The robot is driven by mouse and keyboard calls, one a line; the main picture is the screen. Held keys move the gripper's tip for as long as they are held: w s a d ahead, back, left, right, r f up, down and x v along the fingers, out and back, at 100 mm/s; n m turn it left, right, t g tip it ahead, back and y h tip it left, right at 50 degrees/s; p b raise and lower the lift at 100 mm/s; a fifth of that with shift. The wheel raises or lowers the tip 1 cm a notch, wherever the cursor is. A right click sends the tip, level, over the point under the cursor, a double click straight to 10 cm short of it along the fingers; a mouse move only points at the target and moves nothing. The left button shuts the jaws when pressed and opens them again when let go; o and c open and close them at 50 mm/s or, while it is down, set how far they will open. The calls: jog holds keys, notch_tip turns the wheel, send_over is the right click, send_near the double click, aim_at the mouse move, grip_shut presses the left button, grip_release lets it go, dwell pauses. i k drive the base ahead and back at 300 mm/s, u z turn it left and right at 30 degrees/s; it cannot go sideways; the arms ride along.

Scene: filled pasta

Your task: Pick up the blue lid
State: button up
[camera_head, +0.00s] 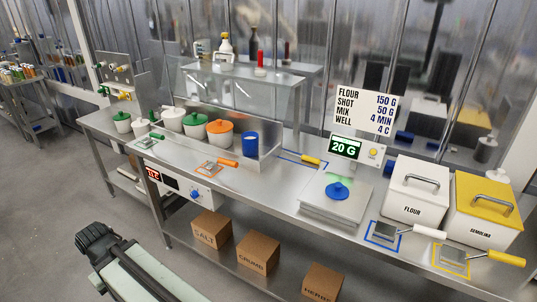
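The blue lid (337,191), a round disc with a knob on top, lies on the steel platform of the scale (336,202) right of the middle of the bench. The display (346,148) behind it reads 20 G. My gripper (92,238) appears as a dark shape at the end of my pale arm at the lower left. It is over the floor in front of the bench, far from the lid and not touching it. Its fingers cannot be made out clearly.
Flour bin (414,191) and yellow-lidded semolina bin (482,208) stand right of the scale. A blue cylinder (250,145) and orange-lidded pot (220,132) stand left. Cardboard boxes (258,253) sit on the lower shelf.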

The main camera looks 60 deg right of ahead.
aim_at(337, 191)
jog(key=u, duration=0.1)
jog(key=k, duration=0.2)
jog(key=u, duration=1.8)
jog(key=i, duration=1.75)
jog(key=z, duration=4.2)
jog(key=i, duration=1.05)
